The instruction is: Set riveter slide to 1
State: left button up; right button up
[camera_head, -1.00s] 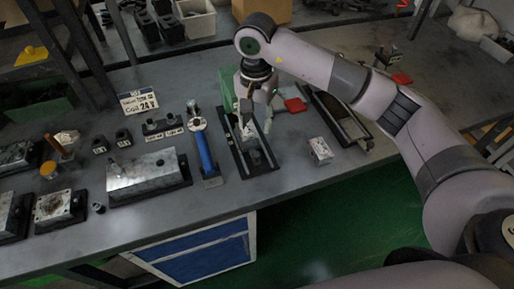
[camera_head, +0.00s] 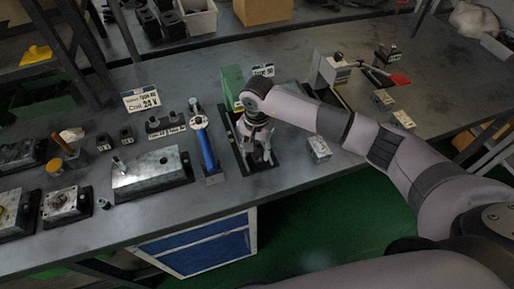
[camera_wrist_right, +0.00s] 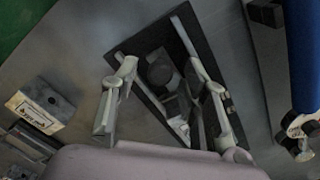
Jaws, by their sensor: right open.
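The slide device, likely the riveter slide, has a long black base with light rails and a green block (camera_head: 232,84) at its far end. Its base (camera_head: 241,166) is mostly covered by my right gripper (camera_head: 258,160) in the head view. In the right wrist view, the base (camera_wrist_right: 183,45) runs diagonally and carries a dark round knob (camera_wrist_right: 160,72). My right gripper (camera_wrist_right: 165,95) is open, its fingers apart on either side of the knob. I cannot tell whether they touch the device. No position number is readable. My left gripper is out of view.
A blue-handled tool (camera_head: 206,150) stands close left of the slide. A small metal block (camera_head: 319,147) lies to its right. A press with a red handle (camera_head: 398,79) stands farther right. A metal block (camera_head: 150,168) and other valve parts fill the left of the bench.

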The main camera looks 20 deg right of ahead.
jog(key=shift+c, duration=0.2)
grip_shut()
dwell(0.6)
